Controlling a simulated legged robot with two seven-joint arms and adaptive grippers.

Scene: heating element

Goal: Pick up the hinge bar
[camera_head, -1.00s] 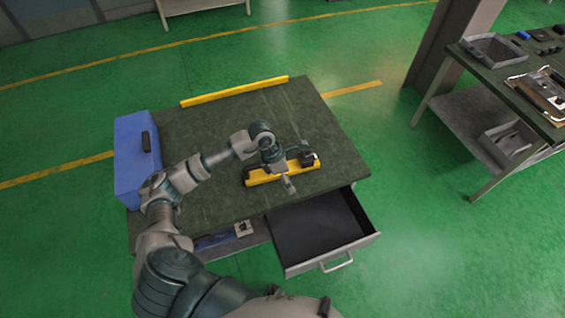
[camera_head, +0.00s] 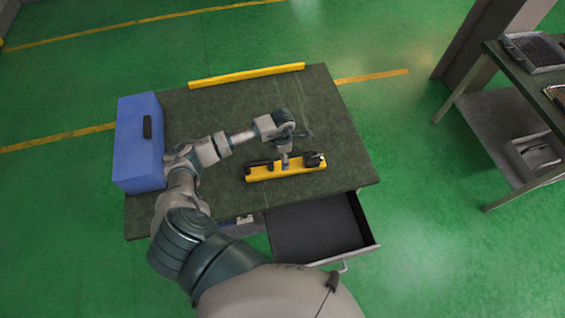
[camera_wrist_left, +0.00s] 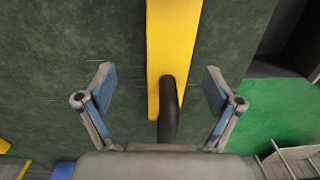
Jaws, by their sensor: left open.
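A yellow bar with black fittings, which I take to be the hinge bar (camera_head: 288,171), lies on the dark green tabletop near its front edge. A black handle-like part is at its left end and a black block at its right end. My left gripper (camera_head: 286,160) is over the middle of the bar and partly hides it. In the left wrist view the gripper (camera_wrist_left: 159,80) is open, its fingers apart on either side of the yellow bar (camera_wrist_left: 168,40). A black curved handle (camera_wrist_left: 168,108) shows between the fingers. My right gripper is not in view.
A blue box (camera_head: 139,143) stands at the table's left end. Another yellow bar (camera_head: 246,75) lies along the back edge. An open, empty-looking drawer (camera_head: 318,228) sticks out in front. A second table with trays (camera_head: 535,52) stands right. The tabletop (camera_head: 215,110) behind the bar is clear.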

